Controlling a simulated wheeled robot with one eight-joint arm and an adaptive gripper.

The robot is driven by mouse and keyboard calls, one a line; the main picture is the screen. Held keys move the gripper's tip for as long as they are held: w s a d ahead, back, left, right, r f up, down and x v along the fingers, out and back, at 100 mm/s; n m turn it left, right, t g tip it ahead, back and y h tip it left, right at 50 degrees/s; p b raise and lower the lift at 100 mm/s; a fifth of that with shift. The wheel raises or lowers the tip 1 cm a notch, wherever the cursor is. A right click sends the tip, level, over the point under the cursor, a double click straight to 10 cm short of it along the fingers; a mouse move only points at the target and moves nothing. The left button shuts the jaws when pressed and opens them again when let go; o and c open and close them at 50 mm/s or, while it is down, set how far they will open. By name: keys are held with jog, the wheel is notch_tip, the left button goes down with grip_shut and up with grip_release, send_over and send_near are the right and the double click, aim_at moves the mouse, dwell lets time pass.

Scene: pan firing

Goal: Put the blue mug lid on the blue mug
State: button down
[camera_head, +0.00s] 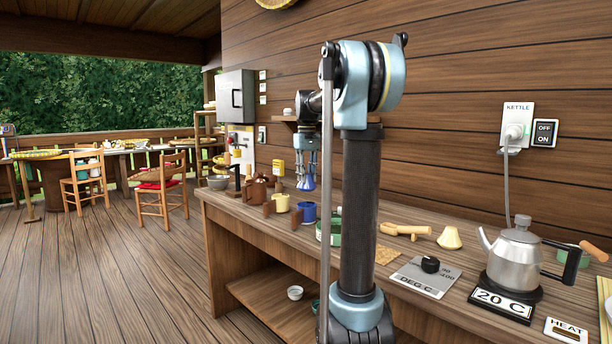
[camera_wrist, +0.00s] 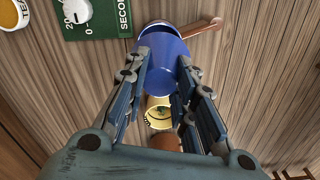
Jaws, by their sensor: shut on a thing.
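In the head view my gripper (camera_head: 306,168) points down above the counter. It is shut on a small blue piece that looks like the blue mug lid (camera_head: 308,184). The blue mug (camera_head: 308,212) stands upright on the counter below, with a gap between it and the held piece. In the wrist view my fingertips (camera_wrist: 163,62) are on either side of the blue lid (camera_wrist: 165,50). The blue mug's rim (camera_wrist: 158,26) shows just beyond it, and a brown handle sticks out to the right. The lid hides much of the mug.
A yellow mug (camera_head: 281,202) with brown handles stands left of the blue mug, with a brown pot-like thing (camera_head: 258,189) beyond. A green timer box (camera_wrist: 95,18) is near the mug. The kettle (camera_head: 515,257) and dial plate (camera_head: 425,277) are on the right.

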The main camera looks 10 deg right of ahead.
aim_at(307, 186)
jog(key=shift+w+a, duration=0.15)
jog(key=shift+f, duration=0.1)
jog(key=shift+d+f, duration=0.2)
jog(key=shift+f, duration=2.05)
jog(key=shift+f, duration=1.05)
jog(key=c, duration=1.2)
grip_release()
jog(key=shift+c, duration=0.2)
jog(key=shift+r, duration=0.1)
